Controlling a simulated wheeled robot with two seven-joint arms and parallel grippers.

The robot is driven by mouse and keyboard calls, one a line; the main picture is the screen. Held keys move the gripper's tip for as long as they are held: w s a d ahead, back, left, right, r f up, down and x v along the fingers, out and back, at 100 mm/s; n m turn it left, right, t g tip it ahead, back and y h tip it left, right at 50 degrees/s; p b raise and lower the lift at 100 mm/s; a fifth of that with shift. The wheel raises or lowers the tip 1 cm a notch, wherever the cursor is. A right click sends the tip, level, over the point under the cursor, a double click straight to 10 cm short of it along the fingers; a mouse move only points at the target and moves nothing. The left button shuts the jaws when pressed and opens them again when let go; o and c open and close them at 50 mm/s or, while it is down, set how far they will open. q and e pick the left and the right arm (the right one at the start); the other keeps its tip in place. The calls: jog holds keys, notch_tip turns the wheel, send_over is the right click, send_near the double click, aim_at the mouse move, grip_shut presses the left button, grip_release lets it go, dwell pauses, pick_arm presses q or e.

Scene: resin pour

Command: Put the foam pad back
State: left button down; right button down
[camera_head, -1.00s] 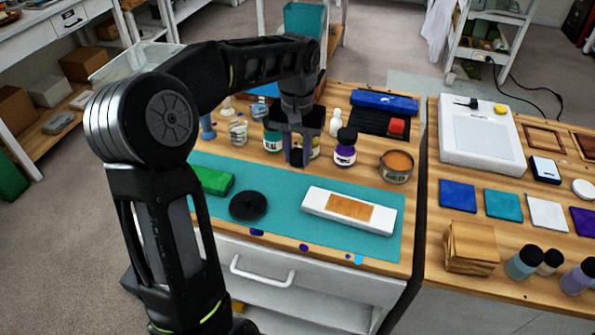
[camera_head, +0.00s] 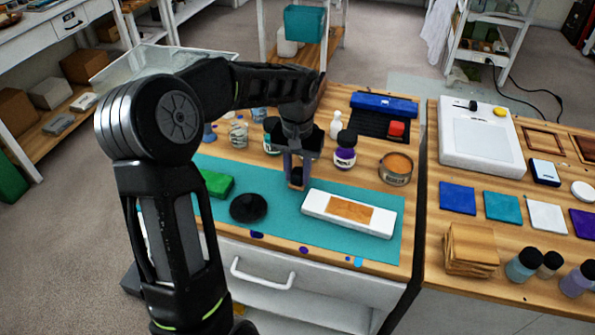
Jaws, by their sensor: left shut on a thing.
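My left gripper (camera_head: 297,180) points down over the back part of the teal mat (camera_head: 290,215). It is shut on a small dark block with a tan lower edge (camera_head: 296,184). The block is mostly hidden between the fingers, and I cannot tell whether it is the foam pad or whether it touches the mat. A black round disc (camera_head: 248,208) and a green block (camera_head: 216,183) lie on the mat left of the gripper. A white mould with an amber middle (camera_head: 349,210) lies on the mat to its right. My right gripper is not in view.
Behind the gripper stand a purple-labelled jar (camera_head: 345,152), a white bottle (camera_head: 336,124) and a glass cup (camera_head: 238,133). An open tin (camera_head: 396,168) is at right. A red block (camera_head: 397,128) sits on a black tray (camera_head: 366,124). Dark drips mark the front edge.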

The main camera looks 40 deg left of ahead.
aim_at(297, 172)
pick_arm(q)
jog(key=shift+f, duration=0.1)
jog(key=c, duration=1.6)
grip_release()
jog(key=shift+f, duration=0.1)
jog(key=o, duration=0.5)
notch_tip(297, 172, up, 12)
jog(key=shift+r+p, duration=0.25)
jog(key=shift+p, duration=0.2)
